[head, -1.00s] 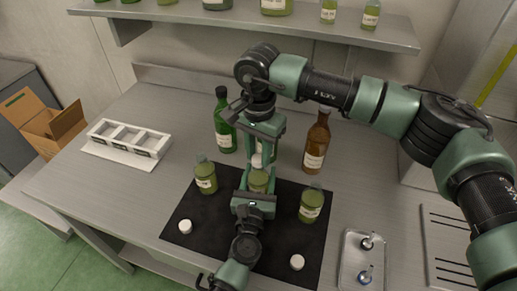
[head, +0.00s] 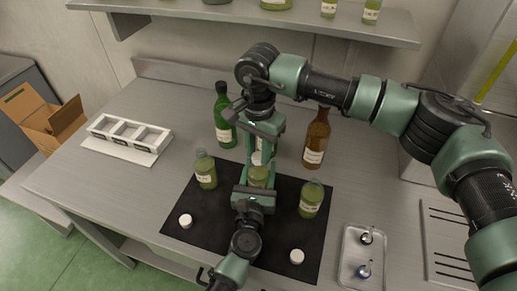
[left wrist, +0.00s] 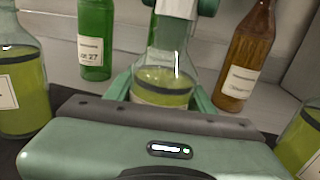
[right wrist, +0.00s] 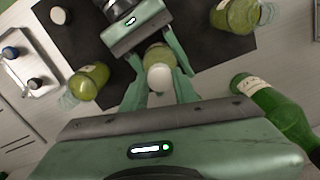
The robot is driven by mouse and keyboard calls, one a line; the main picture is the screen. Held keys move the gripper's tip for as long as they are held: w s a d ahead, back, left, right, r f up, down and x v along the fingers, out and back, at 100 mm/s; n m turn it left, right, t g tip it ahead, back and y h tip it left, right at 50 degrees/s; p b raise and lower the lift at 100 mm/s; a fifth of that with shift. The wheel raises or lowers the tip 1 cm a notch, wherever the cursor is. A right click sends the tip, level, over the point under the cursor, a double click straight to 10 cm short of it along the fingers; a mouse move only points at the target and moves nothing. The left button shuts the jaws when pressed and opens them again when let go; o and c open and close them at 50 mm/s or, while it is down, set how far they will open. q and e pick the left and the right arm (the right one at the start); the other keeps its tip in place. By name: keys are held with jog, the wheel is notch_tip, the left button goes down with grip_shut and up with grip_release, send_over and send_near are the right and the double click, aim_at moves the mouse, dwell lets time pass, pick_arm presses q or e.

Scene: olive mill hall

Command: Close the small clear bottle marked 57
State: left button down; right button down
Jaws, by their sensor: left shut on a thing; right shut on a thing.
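The middle small clear bottle (head: 258,176) holds green oil and stands upright on the black mat (head: 185,212). Its number cannot be read. My left gripper (head: 256,185) is shut around its body from the front; the bottle also shows in the left wrist view (left wrist: 163,82). My right gripper (head: 262,150) points down above it, shut on a white cap (right wrist: 160,77). The cap is over the bottle's mouth; I cannot tell whether it is seated. Two similar open bottles stand left (head: 206,172) and right (head: 311,198) on the mat.
Two loose white caps lie on the mat, at left (head: 185,221) and right (head: 297,256). A green bottle (head: 224,120) and a brown bottle (head: 316,140) stand close behind. A white rack (head: 130,135) is at left, a metal tray (head: 350,268) at front right.

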jog(key=shift+f, duration=0.3)
